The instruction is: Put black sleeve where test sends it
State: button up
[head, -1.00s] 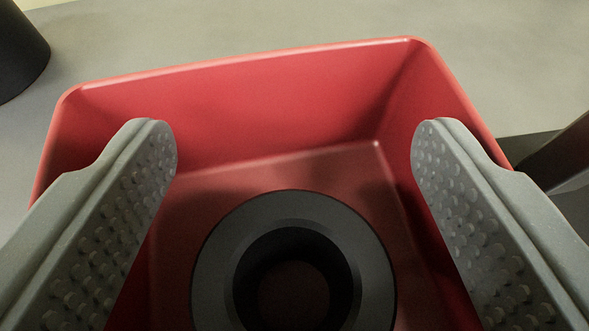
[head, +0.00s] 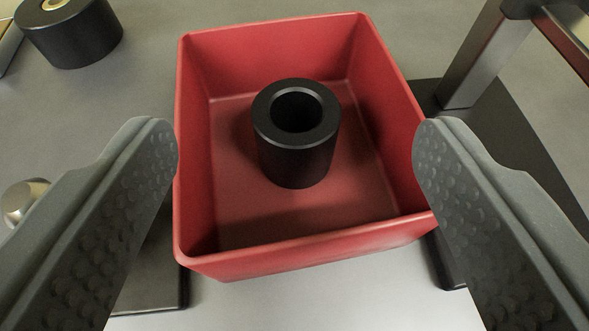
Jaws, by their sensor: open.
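The black sleeve (head: 297,155), a short thick-walled cylinder with an open bore, stands upright on the floor of a red square bin (head: 310,250). It is near the bin's middle, apart from the walls. My gripper (head: 294,165) is open and empty. Its two grey studded fingers show at the left and right of the picture, with the bin and sleeve in view between them. Neither finger touches the sleeve.
A black cylinder with a brass-coloured centre (head: 70,30) stands at the upper left. A metal frame (head: 487,55) on a dark base stands at the right. A rounded metal knob (head: 24,200) is at the left, partly behind a finger. Grey bench shows at the upper left.

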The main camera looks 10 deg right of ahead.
jog(key=shift+v, duration=0.8)
jog(key=a+r+n, duration=0.1)
jog(key=a+r, duration=0.3)
jog(key=r, duration=0.9)
jog(key=a+r, duration=0.3)
jog(key=r, duration=0.9)
jog(key=s+a+r+t, duration=0.1)
jog(key=s+a+r, duration=0.5)
jog(key=r, duration=0.4)
jog(key=s+a+r+t+y, duration=0.1)
jog(key=s+a+r, duration=0.5)
jog(key=r, duration=0.5)
jog(key=shift+s+r+y, duration=0.2)
jog(key=shift+s+y, duration=0.05)
jog(key=shift+y, duration=0.05)
